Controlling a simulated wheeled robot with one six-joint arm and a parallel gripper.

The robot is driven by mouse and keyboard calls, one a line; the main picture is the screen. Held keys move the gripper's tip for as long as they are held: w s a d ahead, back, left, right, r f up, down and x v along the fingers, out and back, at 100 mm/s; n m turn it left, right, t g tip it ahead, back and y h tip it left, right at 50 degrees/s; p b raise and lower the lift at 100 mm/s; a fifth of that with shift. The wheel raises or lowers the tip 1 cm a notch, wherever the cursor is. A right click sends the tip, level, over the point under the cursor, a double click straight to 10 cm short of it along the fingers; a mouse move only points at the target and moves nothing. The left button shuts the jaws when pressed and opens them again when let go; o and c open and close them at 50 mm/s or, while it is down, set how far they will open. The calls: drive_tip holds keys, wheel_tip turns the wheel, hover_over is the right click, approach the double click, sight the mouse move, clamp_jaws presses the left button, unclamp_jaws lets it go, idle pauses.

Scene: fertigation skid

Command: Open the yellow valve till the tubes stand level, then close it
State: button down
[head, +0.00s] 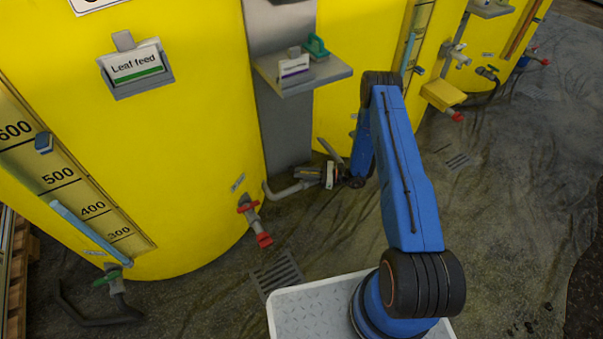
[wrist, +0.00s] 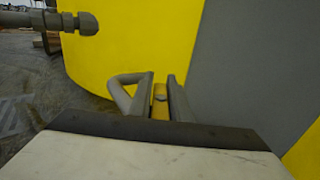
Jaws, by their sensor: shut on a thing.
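My gripper (head: 328,174) is low between the two big yellow tanks. In the wrist view its two grey fingers (wrist: 161,98) are shut on a small yellow piece, which looks like the handle of the yellow valve (wrist: 160,92). In the head view the gripper and arm hide most of that valve. A grey pipe (head: 288,190) runs from the left tank to it. The left tank's sight tube (head: 85,230) shows light blue up to a little above the 400 mark. The other tank's sight tube (head: 409,52) also shows light blue, but its scale is too small to read.
A red-handled valve (head: 248,208) sticks out from the left tank, right of a green-handled one (head: 106,277). A grey shelf (head: 305,78) juts out above the gripper. Floor drains (head: 277,272) lie in front. The floor at right is mostly clear.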

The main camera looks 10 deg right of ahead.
drive_tip(key=n+g, duration=0.1)
drive_tip(key=g, duration=0.1)
drive_tip(key=s+n+g, duration=0.1)
drive_tip(key=n+g, duration=0.1)
drive_tip(key=g, duration=0.1)
drive_tip(key=shift+n+g+y, duration=0.3)
drive_tip(key=shift+y, duration=0.1)
drive_tip(key=shift+s+n+g, duration=0.25)
drive_tip(key=shift+n+g, duration=0.35)
drive_tip(key=shift+g, duration=0.35)
drive_tip(key=shift+s+n+g, duration=0.25)
drive_tip(key=shift+n+g, duration=0.35)
drive_tip(key=shift+g, duration=0.35)
drive_tip(key=c, duration=1.7)
unclamp_jaws()
wheel_tip(320, 180, up, 10)
drive_tip(key=shift+s, duration=0.1)
